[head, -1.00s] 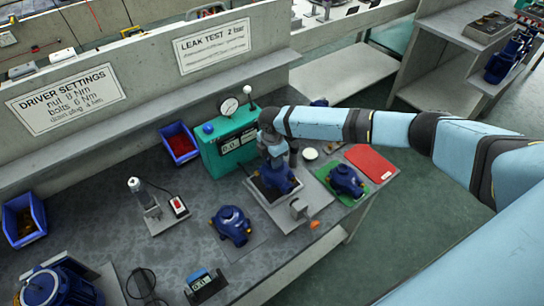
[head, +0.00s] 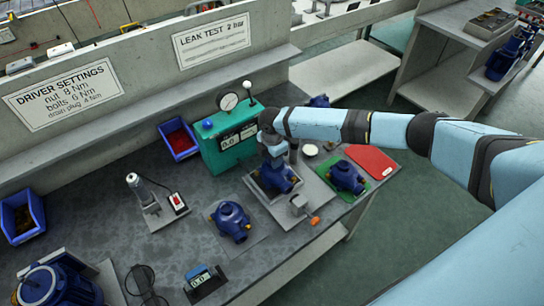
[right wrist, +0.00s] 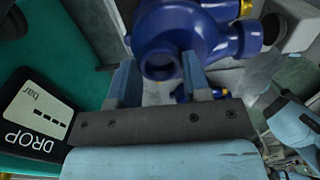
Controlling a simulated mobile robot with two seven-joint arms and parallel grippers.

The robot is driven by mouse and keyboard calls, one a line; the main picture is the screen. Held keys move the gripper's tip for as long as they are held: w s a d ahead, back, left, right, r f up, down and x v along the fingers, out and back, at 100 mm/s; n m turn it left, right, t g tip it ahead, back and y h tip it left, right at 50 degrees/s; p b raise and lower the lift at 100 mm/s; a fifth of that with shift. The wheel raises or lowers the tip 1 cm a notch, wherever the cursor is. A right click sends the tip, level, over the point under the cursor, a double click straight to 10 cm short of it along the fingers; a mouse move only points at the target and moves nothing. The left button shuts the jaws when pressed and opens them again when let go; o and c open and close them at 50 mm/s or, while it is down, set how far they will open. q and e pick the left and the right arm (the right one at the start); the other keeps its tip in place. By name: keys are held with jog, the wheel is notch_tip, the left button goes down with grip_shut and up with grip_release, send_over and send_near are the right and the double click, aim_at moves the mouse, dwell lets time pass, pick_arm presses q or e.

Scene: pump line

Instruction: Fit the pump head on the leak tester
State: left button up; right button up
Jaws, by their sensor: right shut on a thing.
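The blue pump head (head: 283,183) is between the fingers of my right gripper (head: 275,160), at the grey fixture plate in front of the green leak tester (head: 232,153). In the right wrist view the pump head (right wrist: 190,40) shows its round port between the two fingers of the right gripper (right wrist: 158,80). It looks upright and very low over the plate; I cannot tell whether it is seated. The tester's "DROP bar" display (right wrist: 38,118) shows at the left of that view. A clamp with an orange tip (head: 314,220) stands right in front of the pump head. My left gripper is out of view.
Another blue pump head (head: 231,220) sits on a grey mat at left, and one (head: 347,177) on a green mat at right. A red board (head: 371,161), a blue bin (head: 180,140) and a small tool on a stand (head: 142,194) are nearby. Bench between them is clear.

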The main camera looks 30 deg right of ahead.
jog(key=shift+f, duration=0.55)
jog(key=o, duration=1.6)
notch_tip(320, 180, up, 5)
jog(key=p, duration=0.4)
jog(key=shift+r+p, duration=0.9)
jog(key=shift+r, duration=0.05)
jog(key=shift+r+p, duration=0.95)
jog(key=shift+r, duration=0.2)
